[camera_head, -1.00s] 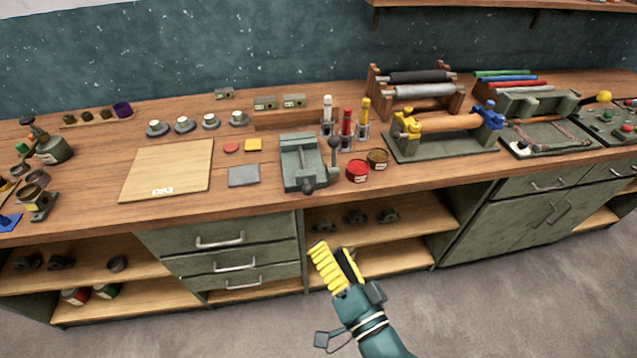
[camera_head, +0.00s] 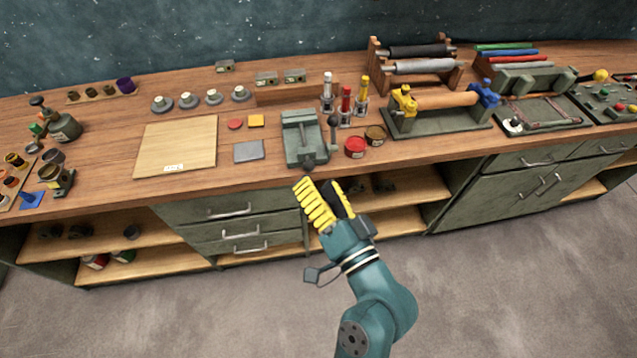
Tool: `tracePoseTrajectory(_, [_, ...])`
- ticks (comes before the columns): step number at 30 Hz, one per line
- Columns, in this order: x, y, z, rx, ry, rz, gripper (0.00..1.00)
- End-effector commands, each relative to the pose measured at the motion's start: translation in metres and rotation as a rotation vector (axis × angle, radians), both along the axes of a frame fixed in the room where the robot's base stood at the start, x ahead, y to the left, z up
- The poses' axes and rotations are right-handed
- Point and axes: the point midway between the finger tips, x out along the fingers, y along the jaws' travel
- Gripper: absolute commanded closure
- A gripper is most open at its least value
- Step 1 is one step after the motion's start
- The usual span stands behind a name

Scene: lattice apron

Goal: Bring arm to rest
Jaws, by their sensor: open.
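My gripper (camera_head: 322,190), with yellow ribbed fingers on a teal arm, is in front of the workbench, near its front edge and over the open shelf in the picture. Its jaws are open, with nothing seen between them. The grey-green vise (camera_head: 303,138) on the bench is just beyond the fingertips in the picture. Whether the fingers are above or below the bench top is hard to tell.
The wooden bench top (camera_head: 100,170) carries a wooden board (camera_head: 178,147), a grey plate (camera_head: 249,151), a red tin (camera_head: 355,146), a brown tin (camera_head: 376,134) and a roller stand (camera_head: 436,123). Drawers (camera_head: 233,222) are below. The floor (camera_head: 200,315) in front is clear.

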Motion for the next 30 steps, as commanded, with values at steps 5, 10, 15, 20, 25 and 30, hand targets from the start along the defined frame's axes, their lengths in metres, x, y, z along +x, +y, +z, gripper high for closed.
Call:
tracePoseTrajectory(5, [0.0, 0.0, 0.0, 0.0, 0.0, 0.0, 0.36])
tracePoseTrajectory(10, [0.0, 0.003, 0.0, 0.0, -0.001, 0.006, 0.36])
tracePoseTrajectory(15, [0.005, 0.037, 0.078, -0.091, -0.159, 0.038, 0.36])
tracePoseTrajectory(20, [-0.021, 0.027, 0.177, -0.386, -0.371, -0.155, 0.36])
tracePoseTrajectory(25, [-0.069, -0.022, 0.24, -0.624, -0.464, -0.468, 0.36])
tracePoseTrajectory(30, [-0.091, -0.058, 0.286, -0.756, -0.418, -0.637, 0.36])
